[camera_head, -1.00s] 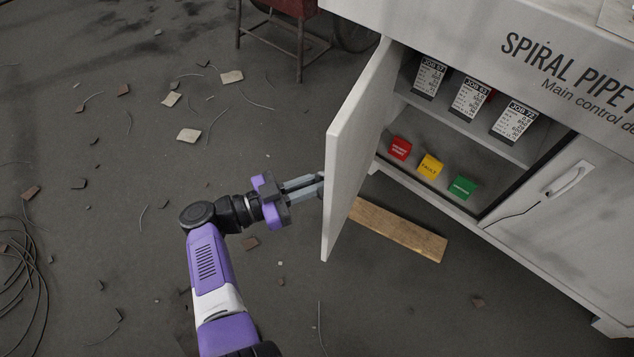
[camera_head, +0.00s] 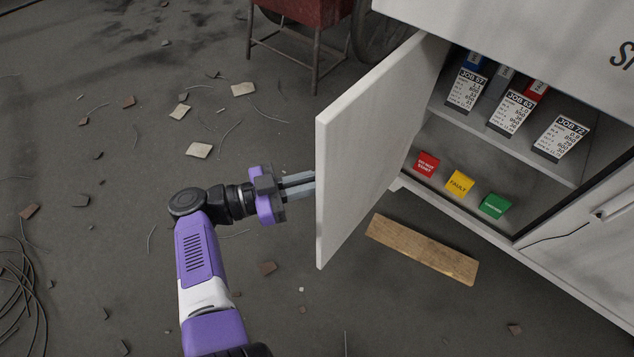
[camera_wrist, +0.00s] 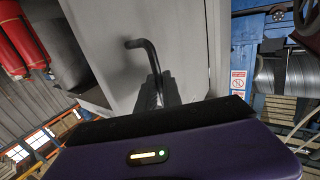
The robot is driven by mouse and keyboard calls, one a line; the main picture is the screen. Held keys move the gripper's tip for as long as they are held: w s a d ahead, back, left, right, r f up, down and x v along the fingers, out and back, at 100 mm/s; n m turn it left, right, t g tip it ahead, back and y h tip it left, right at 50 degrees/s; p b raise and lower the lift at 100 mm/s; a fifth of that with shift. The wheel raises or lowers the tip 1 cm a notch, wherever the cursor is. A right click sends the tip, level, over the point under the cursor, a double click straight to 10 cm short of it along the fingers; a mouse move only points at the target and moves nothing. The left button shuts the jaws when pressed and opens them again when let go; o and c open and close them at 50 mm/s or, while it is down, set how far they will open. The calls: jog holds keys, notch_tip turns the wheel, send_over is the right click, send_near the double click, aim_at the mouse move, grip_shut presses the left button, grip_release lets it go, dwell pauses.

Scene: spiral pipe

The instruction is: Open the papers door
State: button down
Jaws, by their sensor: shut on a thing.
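The papers door (camera_head: 374,142) is a grey cabinet door on the left of the cabinet, and it stands swung wide open. Behind it the cabinet shows job cards (camera_head: 512,112) on the upper shelf and red, yellow and green blocks (camera_head: 459,184) on the lower one. My gripper (camera_head: 312,186) is at the door's outer face, its fingertips hidden behind the door edge in the head view. In the wrist view, the dark door handle (camera_wrist: 148,52) runs down to my fingers, which are shut on it, with the door's face (camera_wrist: 150,25) behind.
A wooden plank (camera_head: 422,248) lies on the floor below the cabinet. A red cart (camera_head: 305,10) with metal legs stands behind the door. The cabinet's right door (camera_head: 600,255) is closed. Loose cable (camera_head: 22,280) and scraps lie on the otherwise open floor at left.

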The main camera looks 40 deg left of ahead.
jog(key=shift+w+a, duration=0.15)
jog(key=shift+a, duration=0.05)
dwell(0.3)
jog(key=c, duration=1.8)
grip_release()
notch_tip(320, 180, up, 20)
jog(key=p, duration=1.3)
jog(key=shift+a+r, duration=0.1)
